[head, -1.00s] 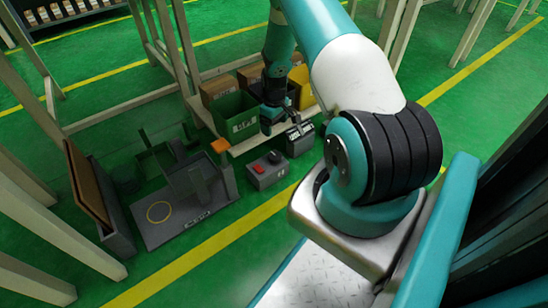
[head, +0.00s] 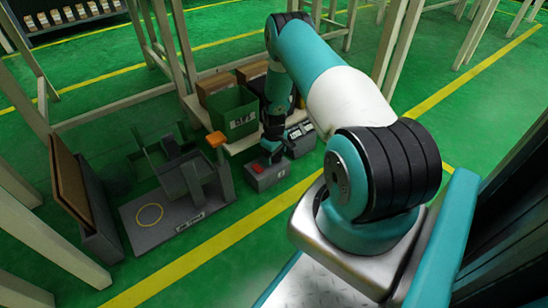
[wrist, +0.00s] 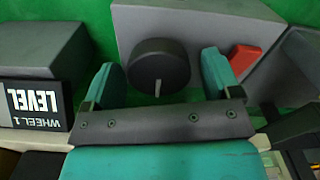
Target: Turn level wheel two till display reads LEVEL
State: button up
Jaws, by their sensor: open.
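My gripper (wrist: 158,68) is open, with one teal finger on each side of a round black knob (wrist: 158,66) with a pale pointer mark. I cannot tell whether the fingers touch it. The knob sits on a grey control box (wrist: 130,22), which also shows in the head view (head: 266,180). A red switch (wrist: 244,60) is on the same box, just right of the right finger. A display (wrist: 38,104) at the left reads "WHEEL 1" and "LEVEL", upside down in the wrist view. In the head view my gripper (head: 272,155) is over the control box and hides the knob.
A green bin (head: 233,118) and a brown carton (head: 215,88) stand on a low shelf behind the box. A grey fixture with a base plate (head: 165,222) lies to the left. The green floor in front is clear.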

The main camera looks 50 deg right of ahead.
jog(key=c, duration=0.9)
jog(key=shift+r+m+p, duration=0.1)
jog(key=shift+m+p, duration=0.2)
jog(key=m+p, duration=0.1)
jog(key=m, duration=0.1)
jog(key=shift+d+m, duration=0.1)
jog(key=shift+m, duration=0.3)
jog(key=m+p, duration=0.2)
jog(key=m, duration=0.2)
jog(key=shift+d+m, duration=0.1)
jog(key=shift+m, duration=0.2)
jog(key=o, duration=0.9)
